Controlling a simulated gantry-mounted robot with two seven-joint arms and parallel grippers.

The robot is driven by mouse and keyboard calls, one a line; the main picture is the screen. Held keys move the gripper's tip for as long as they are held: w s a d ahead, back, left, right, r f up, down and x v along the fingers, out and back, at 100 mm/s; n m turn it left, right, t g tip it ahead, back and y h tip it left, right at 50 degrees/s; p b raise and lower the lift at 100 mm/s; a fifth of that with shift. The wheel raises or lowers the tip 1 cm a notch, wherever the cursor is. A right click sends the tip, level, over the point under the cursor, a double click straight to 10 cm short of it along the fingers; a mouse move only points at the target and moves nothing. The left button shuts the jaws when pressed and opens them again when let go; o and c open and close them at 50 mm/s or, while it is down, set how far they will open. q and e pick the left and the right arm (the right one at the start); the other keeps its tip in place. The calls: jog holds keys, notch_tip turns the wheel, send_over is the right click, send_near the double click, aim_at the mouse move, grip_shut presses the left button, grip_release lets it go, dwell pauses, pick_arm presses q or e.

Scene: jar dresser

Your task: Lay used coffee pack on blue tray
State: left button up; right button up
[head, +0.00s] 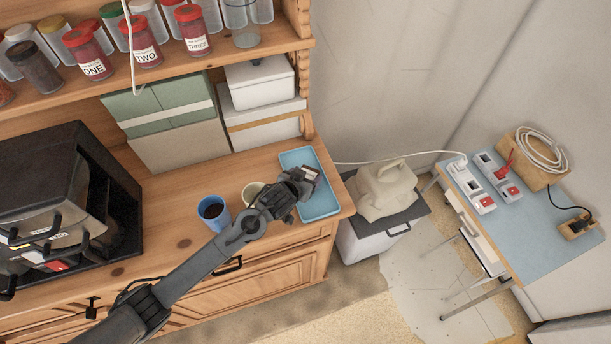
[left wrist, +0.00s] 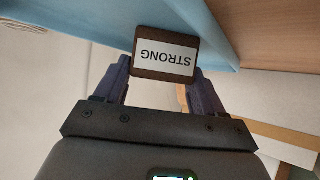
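The blue tray (head: 319,203) lies at the right end of the wooden dresser top. My left gripper (head: 304,178) is over the tray in the head view. In the left wrist view its fingers (left wrist: 160,78) are on either side of the brown coffee pack (left wrist: 165,53), shut on it. The pack's white label reads STRONG, upside down. The blue tray (left wrist: 220,35) shows behind the pack. Whether the pack touches the tray is unclear. My right gripper is not in view.
A blue cup (head: 213,212) with dark contents and a pale cup (head: 253,192) stand left of the tray, close to my left arm. A black coffee machine (head: 70,190) is further left. Boxes and a jar shelf (head: 170,72) are behind.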

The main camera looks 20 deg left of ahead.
pick_arm(q)
jog(key=o, duration=0.3)
jog(key=shift+o, duration=0.2)
jog(key=shift+r, duration=0.25)
jog(key=v, duration=1.2)
